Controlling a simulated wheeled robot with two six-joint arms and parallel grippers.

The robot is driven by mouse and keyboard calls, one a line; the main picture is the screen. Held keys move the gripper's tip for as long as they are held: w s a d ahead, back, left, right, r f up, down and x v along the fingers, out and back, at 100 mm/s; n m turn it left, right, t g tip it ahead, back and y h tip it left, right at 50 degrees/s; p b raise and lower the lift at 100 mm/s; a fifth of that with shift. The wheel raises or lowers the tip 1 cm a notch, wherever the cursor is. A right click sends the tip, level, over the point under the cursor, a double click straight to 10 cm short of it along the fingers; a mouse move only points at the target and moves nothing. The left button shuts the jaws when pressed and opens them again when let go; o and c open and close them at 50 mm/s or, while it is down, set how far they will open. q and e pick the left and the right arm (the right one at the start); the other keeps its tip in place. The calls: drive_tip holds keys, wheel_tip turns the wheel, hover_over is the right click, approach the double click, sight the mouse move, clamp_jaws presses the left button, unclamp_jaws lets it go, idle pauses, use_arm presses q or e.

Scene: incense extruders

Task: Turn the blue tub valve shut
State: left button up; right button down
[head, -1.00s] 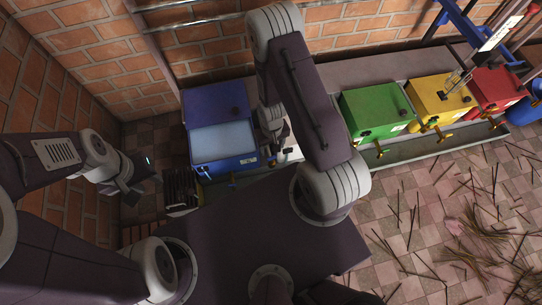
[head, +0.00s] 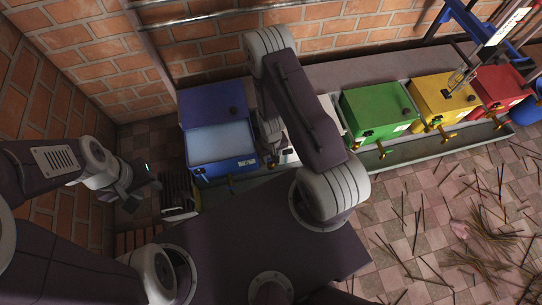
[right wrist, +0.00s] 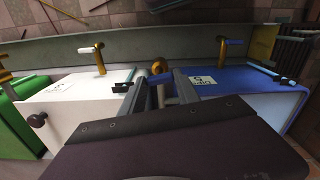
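The blue tub (head: 222,165) stands at the left of the row with its lid up and pale blue contents showing. It fills the right of the right wrist view (right wrist: 240,82). My left gripper (head: 137,190) hangs left of the blue tub, too dark to read.
A white tub (right wrist: 75,100) with a brass valve (right wrist: 99,58) stands beside the blue one. Green (head: 378,108), yellow (head: 432,95) and red (head: 497,85) tubs continue rightward. A trough (head: 435,145) runs along their front. Sticks (head: 490,235) litter the floor at right.

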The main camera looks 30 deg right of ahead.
drive_tip(key=shift+r+m+p, duration=0.25)
drive_tip(key=shift+m+p, duration=0.15)
drive_tip(key=shift+p, duration=0.25)
drive_tip(key=shift+m, duration=0.5)
drive_tip(key=shift+f, duration=0.2)
drive_tip(key=c, duration=0.9)
unclamp_jaws()
wheel_tip(320, 180, up, 9)
drive_tip(key=p, duration=0.4)
drive_tip(key=shift+p, duration=0.35)
